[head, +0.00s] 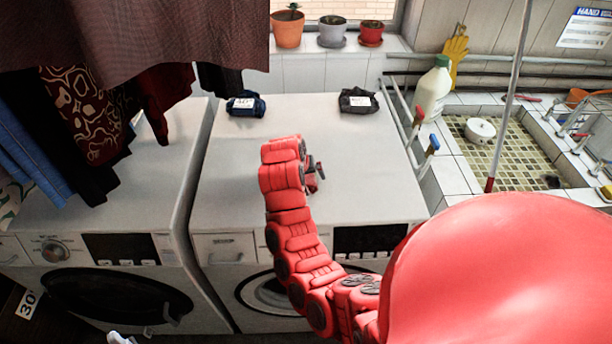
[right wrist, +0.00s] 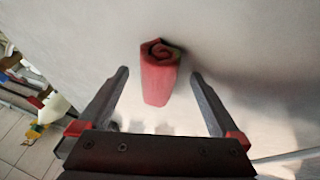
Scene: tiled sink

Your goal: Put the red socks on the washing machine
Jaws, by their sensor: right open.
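The red socks (right wrist: 159,82), a tight roll with a dark green fleck at its end, rest on a pale flat surface in the right wrist view. My right gripper (right wrist: 160,73) is open, with one finger on each side of the roll and gaps visible on both sides. In the head view my right gripper (head: 316,172) is low over the white top of the right-hand washing machine (head: 245,165). My red arm mostly hides the socks there. My left gripper is not clearly seen.
Two dark folded bundles with labels, one blue (head: 246,104) and one black (head: 358,101), lie at the machine top's back edge. A second washing machine (head: 178,150) stands left under hanging clothes (head: 90,115). A white bottle (head: 432,92) and tiled sink (head: 510,140) are right.

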